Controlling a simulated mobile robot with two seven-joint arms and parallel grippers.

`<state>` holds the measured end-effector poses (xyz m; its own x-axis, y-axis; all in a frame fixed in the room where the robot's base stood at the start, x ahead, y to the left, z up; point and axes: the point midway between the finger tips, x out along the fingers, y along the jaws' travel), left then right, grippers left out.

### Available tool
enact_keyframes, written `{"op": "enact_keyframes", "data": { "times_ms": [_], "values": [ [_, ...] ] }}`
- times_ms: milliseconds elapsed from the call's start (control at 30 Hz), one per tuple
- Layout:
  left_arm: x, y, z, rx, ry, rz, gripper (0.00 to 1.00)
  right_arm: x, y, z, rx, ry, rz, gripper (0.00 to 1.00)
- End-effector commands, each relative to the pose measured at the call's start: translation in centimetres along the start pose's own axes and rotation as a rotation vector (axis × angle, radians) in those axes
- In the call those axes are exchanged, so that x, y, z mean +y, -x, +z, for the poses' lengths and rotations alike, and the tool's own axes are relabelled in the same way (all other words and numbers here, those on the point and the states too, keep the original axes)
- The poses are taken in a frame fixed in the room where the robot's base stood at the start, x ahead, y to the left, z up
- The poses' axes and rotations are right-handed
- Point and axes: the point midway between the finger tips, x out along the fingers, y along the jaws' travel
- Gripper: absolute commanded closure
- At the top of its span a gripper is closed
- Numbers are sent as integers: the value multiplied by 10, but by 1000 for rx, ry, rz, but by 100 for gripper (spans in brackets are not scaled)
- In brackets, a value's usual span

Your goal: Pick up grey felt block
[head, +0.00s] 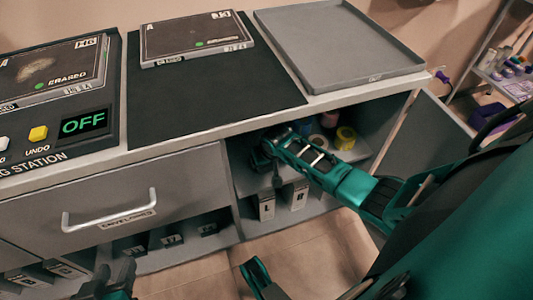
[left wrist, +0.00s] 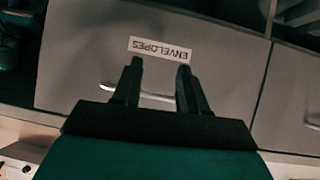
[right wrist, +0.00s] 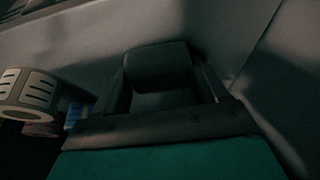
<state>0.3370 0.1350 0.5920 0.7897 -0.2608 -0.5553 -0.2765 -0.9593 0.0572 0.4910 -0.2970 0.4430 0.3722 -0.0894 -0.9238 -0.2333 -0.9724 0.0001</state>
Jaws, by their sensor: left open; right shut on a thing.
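A dark grey block with rounded edges, the felt block (right wrist: 158,62), shows in the right wrist view between the fingers of my right gripper (right wrist: 160,78), which is shut on it. In the head view my right arm reaches from the right into the open cabinet, and the block cannot be made out there. My left gripper (head: 115,272) is low at the bottom left of the head view. In the left wrist view it (left wrist: 160,67) is open and empty, facing the drawer labelled ENVELOPES (left wrist: 75,55).
The cabinet shelf (head: 250,182) also holds a yellow roll (head: 345,138); a pale roll (right wrist: 30,93) shows left of my right gripper. The cabinet door (head: 425,135) stands open at right. On the counter are a grey tray (head: 335,45), a dark mat (head: 200,90) and a station (head: 60,135).

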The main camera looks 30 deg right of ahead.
Motion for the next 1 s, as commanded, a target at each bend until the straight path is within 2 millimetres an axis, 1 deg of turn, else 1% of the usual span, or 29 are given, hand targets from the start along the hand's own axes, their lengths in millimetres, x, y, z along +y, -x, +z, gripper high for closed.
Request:
{"op": "enact_keyframes", "data": {
  "times_ms": [167, 267, 367, 500, 567, 667, 767, 900, 1000],
  "values": [
    [0, 1, -2, 1, -1, 0, 57, 0, 3, -1, 0, 0, 0, 57],
    [0, 4, -6, 5, -1, -2, 57, 0, 9, -4, 0, 0, 0, 57],
    [0, 8, -12, 8, -1, -4, 57, 0, 19, -8, 1, 0, -1, 57],
    [-2, 13, -21, 16, -3, -11, 57, 0, 38, -16, 1, 0, 0, 57],
    [-4, 14, -20, 16, -4, -16, 57, 0, 39, -3, -5, 1, 0, 57],
    [-8, 18, -21, 10, -7, -25, 57, 0, 49, 18, -6, 2, 0, 57],
    [-9, 24, -24, 7, -10, -32, 57, 0, 60, 42, -5, 2, 0, 57],
    [-11, 30, -26, 2, -12, -36, 57, 0, 75, 81, -6, 0, -1, 57],
    [-11, 34, -29, -3, -14, -36, 57, 0, 85, 104, -4, 0, -1, 57]
  ]
}}
